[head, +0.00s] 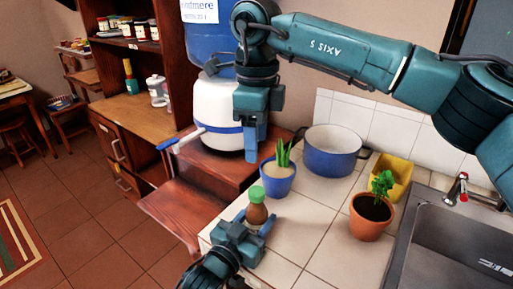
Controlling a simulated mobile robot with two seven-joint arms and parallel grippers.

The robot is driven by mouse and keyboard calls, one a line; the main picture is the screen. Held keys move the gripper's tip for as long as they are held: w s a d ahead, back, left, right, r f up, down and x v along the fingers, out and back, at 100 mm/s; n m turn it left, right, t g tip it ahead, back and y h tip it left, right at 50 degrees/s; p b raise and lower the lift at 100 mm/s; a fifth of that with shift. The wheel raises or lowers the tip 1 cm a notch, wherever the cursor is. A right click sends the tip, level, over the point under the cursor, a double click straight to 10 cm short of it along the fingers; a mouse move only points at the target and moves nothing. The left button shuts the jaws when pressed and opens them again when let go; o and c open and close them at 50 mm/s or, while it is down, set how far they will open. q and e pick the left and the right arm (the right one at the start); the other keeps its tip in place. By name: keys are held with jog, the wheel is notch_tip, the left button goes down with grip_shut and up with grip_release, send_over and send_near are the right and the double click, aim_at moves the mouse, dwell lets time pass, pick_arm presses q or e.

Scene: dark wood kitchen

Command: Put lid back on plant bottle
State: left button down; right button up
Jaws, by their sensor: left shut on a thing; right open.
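A small brown bottle (257,214) stands upright at the left front of the tiled counter. A green lid (256,194) is at its top; I cannot tell whether it is fully seated. My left gripper (256,228) is shut on the bottle's lower part, which its fingers partly hide. My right gripper (251,150) is open and empty, pointing down above and behind the bottle, in front of the white water dispenser.
A blue pot with a spiky plant (278,180) stands just behind the bottle. A large blue pot (333,158), a terracotta potted plant (370,218) and a yellow container (395,172) are to the right. The metal sink (450,240) is at far right. Bare tiles lie between bottle and terracotta pot.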

pick_arm(q)
jog(key=c, duration=0.6)
grip_release()
jog(key=shift+c, duration=0.2)
jog(key=b+v, duration=0.1)
jog(key=v, duration=1.2)
jog(key=shift+s+f, duration=0.1)
